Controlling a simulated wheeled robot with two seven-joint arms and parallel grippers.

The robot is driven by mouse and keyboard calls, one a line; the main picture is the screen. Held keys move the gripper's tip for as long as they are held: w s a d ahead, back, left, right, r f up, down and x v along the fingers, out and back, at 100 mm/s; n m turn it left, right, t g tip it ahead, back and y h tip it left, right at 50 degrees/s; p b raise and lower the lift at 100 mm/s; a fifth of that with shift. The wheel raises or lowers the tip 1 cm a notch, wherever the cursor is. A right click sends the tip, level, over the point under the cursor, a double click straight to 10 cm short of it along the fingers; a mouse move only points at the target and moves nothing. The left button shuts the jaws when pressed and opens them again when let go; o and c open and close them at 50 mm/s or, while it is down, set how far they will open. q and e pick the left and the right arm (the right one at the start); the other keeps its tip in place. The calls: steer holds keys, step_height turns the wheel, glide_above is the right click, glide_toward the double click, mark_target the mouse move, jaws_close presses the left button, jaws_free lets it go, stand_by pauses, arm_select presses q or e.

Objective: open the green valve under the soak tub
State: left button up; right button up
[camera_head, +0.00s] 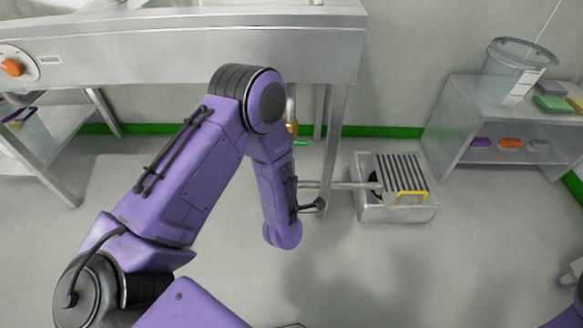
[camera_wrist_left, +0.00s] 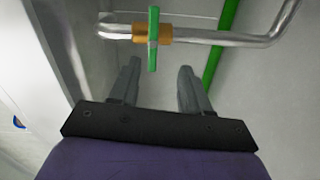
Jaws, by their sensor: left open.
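The green valve handle (camera_wrist_left: 153,40) stands crosswise to the steel pipe, on a brass body (camera_wrist_left: 138,33) in the left wrist view. In the head view only a bit of green handle (camera_head: 300,143) shows beside my purple forearm, under the steel soak tub (camera_head: 200,55). My left gripper (camera_wrist_left: 158,75) is open and empty. Its fingers point at the valve, with the handle just beyond the tips and roughly between them, apart from both. In the head view my left arm hides this gripper. My right gripper does not show.
A steel pipe (camera_head: 345,185) runs to a floor box (camera_head: 370,209) with a slotted top and yellow handle. A tub leg (camera_head: 333,150) stands right of the valve. A steel shelf (camera_head: 462,120) with a clear bucket (camera_head: 507,72) is at right. Floor in front is clear.

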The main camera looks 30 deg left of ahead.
arm_select(q)
steer(key=shift+n+y, duration=0.5)
steer(key=shift+n, duration=0.4)
steer(key=x, duration=0.3)
steer(key=b+x, duration=0.1)
steer(key=x, duration=0.3)
steer(key=b+x, duration=0.1)
steer(key=x, duration=0.3)
steer(key=shift+w+d+r, duration=0.1)
steer(key=shift+w+r, duration=0.25)
steer(key=shift+w, duration=0.05)
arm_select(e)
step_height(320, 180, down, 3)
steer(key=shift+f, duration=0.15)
arm_select(q)
jaws_close()
